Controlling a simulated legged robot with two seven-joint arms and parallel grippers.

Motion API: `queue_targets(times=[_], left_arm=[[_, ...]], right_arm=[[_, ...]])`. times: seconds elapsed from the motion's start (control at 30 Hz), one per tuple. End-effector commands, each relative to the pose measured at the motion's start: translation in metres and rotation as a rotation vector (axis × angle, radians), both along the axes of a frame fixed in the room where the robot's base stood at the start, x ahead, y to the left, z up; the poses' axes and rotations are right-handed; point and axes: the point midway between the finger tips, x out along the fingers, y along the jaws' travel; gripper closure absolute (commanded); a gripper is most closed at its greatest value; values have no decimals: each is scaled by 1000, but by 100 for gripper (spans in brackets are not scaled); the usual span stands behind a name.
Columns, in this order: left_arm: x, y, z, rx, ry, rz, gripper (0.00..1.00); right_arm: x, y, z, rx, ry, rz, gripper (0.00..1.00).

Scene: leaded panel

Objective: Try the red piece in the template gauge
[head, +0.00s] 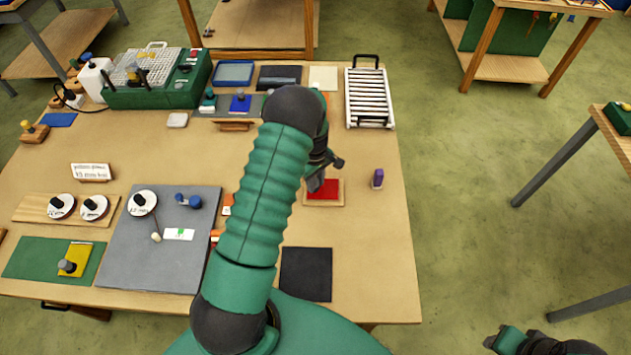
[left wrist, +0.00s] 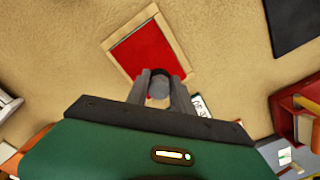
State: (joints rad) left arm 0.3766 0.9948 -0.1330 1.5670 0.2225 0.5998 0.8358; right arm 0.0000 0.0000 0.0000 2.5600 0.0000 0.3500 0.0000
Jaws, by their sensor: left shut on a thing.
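The red piece (left wrist: 143,48) is a flat red plate with a grey knob (left wrist: 159,88). It lies within the pale wooden border of the template gauge (left wrist: 174,36). Wood shows along the sides in view, but I cannot tell whether the piece sits fully flat inside. In the head view the red piece (head: 323,192) and gauge (head: 341,200) are at the right of the table. My left gripper (head: 316,184) is above them, shut on the knob; its fingers (left wrist: 160,82) hide the near edge. My right gripper (head: 545,344) is at the bottom right, its jaws unclear.
A purple block (head: 377,178) stands right of the gauge, near the table's right edge. A dark square mat (head: 306,274) lies nearer me. A white slatted rack (head: 369,98) stands behind. Bare tabletop surrounds the gauge; my left arm hides some of the middle.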

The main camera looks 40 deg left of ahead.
Motion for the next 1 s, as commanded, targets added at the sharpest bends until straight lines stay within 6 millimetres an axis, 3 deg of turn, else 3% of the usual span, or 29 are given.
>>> queue_targets(times=[1.0], left_arm=[[0, 0, -7, 0, 0, 0, 100]], right_arm=[[0, 0, -6, 0, 0, 0, 64]])
